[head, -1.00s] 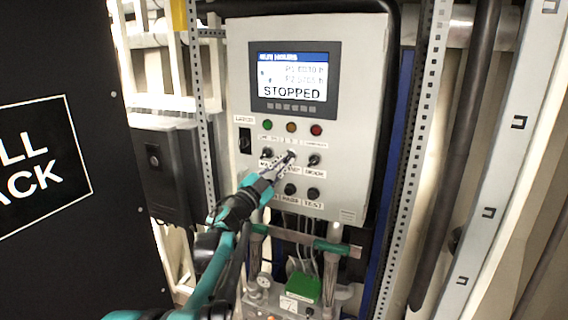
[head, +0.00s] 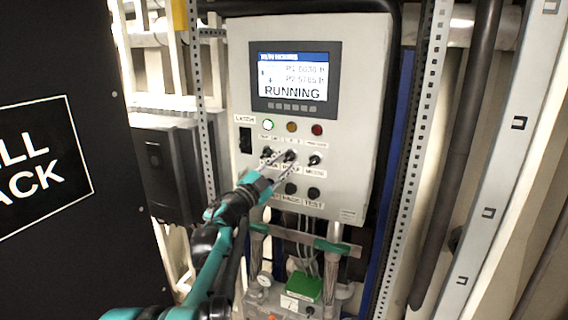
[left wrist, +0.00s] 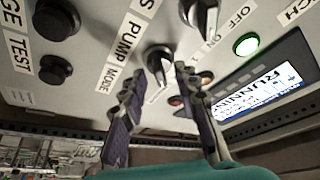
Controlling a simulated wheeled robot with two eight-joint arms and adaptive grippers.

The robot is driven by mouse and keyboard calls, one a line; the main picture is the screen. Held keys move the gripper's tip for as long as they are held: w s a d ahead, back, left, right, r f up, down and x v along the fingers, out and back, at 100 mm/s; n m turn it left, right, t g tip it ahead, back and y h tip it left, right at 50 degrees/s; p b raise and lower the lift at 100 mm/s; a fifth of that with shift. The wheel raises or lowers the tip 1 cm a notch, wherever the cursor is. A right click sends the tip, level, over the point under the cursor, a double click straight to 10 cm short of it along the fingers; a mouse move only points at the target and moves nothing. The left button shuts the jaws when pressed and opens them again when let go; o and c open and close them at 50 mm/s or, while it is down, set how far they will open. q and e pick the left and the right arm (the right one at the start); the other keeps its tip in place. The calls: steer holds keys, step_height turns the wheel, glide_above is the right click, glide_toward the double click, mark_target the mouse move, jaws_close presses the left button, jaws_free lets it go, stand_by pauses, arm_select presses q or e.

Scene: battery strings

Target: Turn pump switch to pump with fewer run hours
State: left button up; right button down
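A grey control panel (head: 360,120) has a screen (head: 292,76) reading RUNNING. Its P1 and P2 hour lines are blurred; P1 seems to start with 6 or 8, P2 with 5. The middle knob (left wrist: 158,58), beside the PUMP label (left wrist: 124,38), is black with a pale pointer. My left gripper (head: 279,158) reaches the upper knob row from below left. In the left wrist view its two fingers (left wrist: 160,80) stand apart, one either side of the middle knob; contact cannot be told. My right gripper is not in view.
The green lamp (head: 268,124) is lit; the amber (head: 291,127) and red (head: 317,129) lamps look dim. Another knob (head: 314,160) is close on the right, and black buttons (head: 313,193) sit below. Pipes and a green box (head: 305,287) stand under the panel.

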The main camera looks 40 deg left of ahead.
arm_select(q)
steer(key=v, duration=1.2)
stand_by(0.4)
steer(key=s+d+f+n+g+y+b, duration=0.2)
steer(key=d+f+n+g+b, duration=0.3)
steer(key=f, duration=0.7)
steer(key=s+d+f+n+g+y+b, duration=0.1)
steer(key=d+f+n+y+b, duration=0.15)
steer(key=d+f+b, duration=0.7)
steer(key=s+d+f+n+g+y+b, duration=0.1)
steer(key=s+d+f+n+g+b, duration=0.3)
steer(key=f, duration=1.1)
steer(key=s+d+f+g+h+b, duration=0.2)
steer(key=s+d+f, duration=0.2)
steer(key=f, duration=0.3)
steer(key=s+d+f+m+g+h+b, duration=0.1)
steer(key=s+d+f+h+b, duration=0.1)
steer(key=d+f, duration=0.5)
steer(key=shift+s+f+g+b, duration=0.4)
steer(key=shift+s+f+b, duration=0.15)
steer(key=shift+s+b, duration=0.25)
steer(key=shift+d+h, duration=0.1)
steer(key=shift+h, duration=0.15)
